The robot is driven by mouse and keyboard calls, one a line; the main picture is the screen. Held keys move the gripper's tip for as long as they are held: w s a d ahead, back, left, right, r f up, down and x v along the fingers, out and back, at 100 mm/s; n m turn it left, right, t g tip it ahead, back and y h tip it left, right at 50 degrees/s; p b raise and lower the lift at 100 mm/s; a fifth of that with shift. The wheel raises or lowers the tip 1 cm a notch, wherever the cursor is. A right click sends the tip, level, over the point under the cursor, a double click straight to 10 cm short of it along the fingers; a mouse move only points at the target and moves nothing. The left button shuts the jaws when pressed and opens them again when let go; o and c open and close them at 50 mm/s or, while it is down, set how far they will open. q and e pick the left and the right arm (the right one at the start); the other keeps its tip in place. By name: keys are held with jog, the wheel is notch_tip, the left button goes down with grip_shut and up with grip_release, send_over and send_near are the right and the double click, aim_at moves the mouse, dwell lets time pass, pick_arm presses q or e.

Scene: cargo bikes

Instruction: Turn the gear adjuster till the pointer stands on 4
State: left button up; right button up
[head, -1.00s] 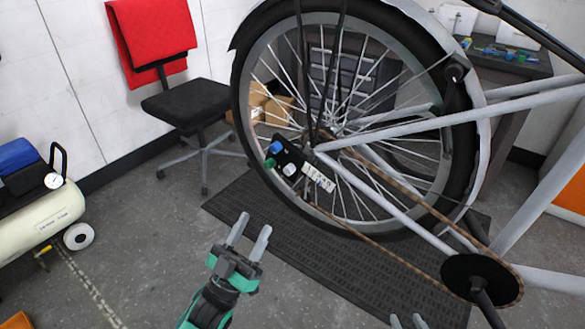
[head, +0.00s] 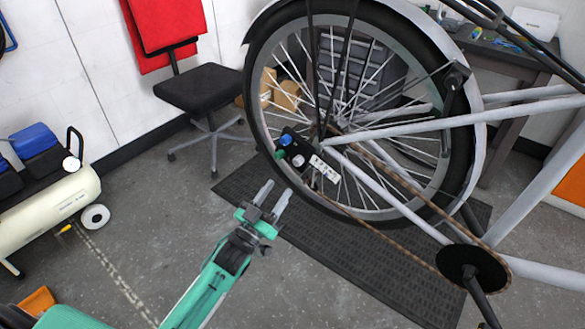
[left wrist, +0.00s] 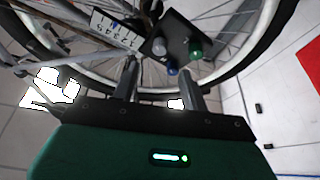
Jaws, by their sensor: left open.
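A black panel (head: 297,147) with blue (head: 285,140), green (head: 280,154) and white (head: 298,161) knobs is mounted by the rear wheel's hub. A white numbered scale (head: 324,169) adjoins it; it also shows in the left wrist view (left wrist: 116,30), with several digits and a small blue mark. I cannot tell surely where the pointer stands. In that view the white knob (left wrist: 158,46) and green knob (left wrist: 195,49) lie beyond my fingertips. My left gripper (head: 276,190) is open and empty, below and left of the panel, apart from it. My right gripper is out of view.
The bike's wheel (head: 262,105), chain (head: 400,260) and frame tubes (head: 450,124) stand close around the panel. A dark mat (head: 345,260) lies beneath. A black chair (head: 200,90) and a cream compressor (head: 50,208) stand left. The floor between is clear.

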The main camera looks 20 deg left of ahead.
aim_at(296, 164)
pick_arm(q)
jog(key=x, duration=0.8)
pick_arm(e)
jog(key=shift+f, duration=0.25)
pick_arm(q)
grip_shut()
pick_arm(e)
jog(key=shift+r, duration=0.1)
